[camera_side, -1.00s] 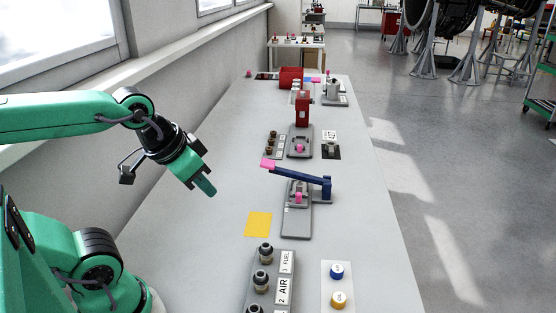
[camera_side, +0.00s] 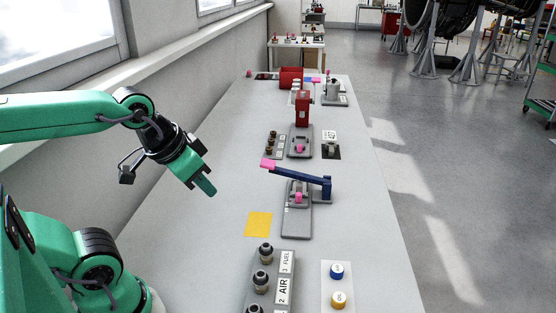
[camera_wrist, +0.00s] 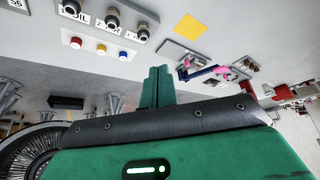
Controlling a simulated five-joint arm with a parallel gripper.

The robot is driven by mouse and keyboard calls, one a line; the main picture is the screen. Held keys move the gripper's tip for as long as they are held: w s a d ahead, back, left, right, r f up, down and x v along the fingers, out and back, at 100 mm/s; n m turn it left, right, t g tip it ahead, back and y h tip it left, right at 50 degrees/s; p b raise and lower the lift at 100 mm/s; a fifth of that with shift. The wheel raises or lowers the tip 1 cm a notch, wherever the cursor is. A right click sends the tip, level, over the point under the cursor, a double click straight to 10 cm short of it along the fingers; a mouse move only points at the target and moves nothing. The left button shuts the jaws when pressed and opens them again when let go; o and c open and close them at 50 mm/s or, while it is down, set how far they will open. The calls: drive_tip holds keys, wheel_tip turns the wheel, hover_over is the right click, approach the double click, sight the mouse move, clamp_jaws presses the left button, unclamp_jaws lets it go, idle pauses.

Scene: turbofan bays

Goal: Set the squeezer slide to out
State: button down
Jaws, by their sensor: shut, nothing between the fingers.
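The squeezer stands mid-table as a grey base plate (camera_side: 296,224) with a blue lever (camera_side: 300,174) hinged at its right, sloping up to a pink end (camera_side: 268,163) at the left. A pink slide knob (camera_side: 298,197) sits on the grey base under the lever, partly shaded by it. The base, the blue lever (camera_wrist: 200,75) and the pink knob (camera_wrist: 187,63) also show in the wrist view. My green gripper (camera_side: 207,188) is shut and empty, above the table to the left of the squeezer and apart from it. Its closed fingertips (camera_wrist: 158,70) show in the wrist view.
A yellow square (camera_side: 258,224) lies left of the base. Nearer are a block of labelled fittings (camera_side: 267,284) and a plate with blue and yellow buttons (camera_side: 338,272). A red device (camera_side: 302,108) stands behind. The table below my gripper is clear.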

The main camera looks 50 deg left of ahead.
idle(0.4)
drive_tip(key=c, duration=1.3)
unclamp_jaws()
drive_tip(key=shift+w+r, duration=0.1)
drive_tip(key=shift+w, duration=0.05)
drive_tip(key=shift+c, duration=0.2)
drive_tip(key=w+a+r+g, duration=0.1)
drive_tip(key=w+r+g, duration=0.1)
drive_tip(key=w, duration=0.8)
drive_tip(key=w+a+f+g, duration=0.1)
drive_tip(key=w+a+f, duration=0.1)
drive_tip(key=w+f, duration=0.3)
drive_tip(key=w+a+f+g, duration=0.1)
drive_tip(key=w+a+f, duration=0.1)
drive_tip(key=w+f, duration=0.3)
drive_tip(key=w+a+f+g, duration=0.1)
drive_tip(key=w+a+f, duration=0.2)
drive_tip(key=w, duration=0.8)
drive_tip(key=shift+w+f+g, duration=0.15)
drive_tip(key=shift+w+f, duration=0.05)
drive_tip(key=shift+f, duration=0.35)
drive_tip(key=shift+w+f+g, duration=0.15)
drive_tip(key=shift+w+f, duration=0.05)
drive_tip(key=shift+f, duration=0.3)
drive_tip(key=shift+w+f, duration=0.15)
drive_tip(key=shift+f, duration=0.05)
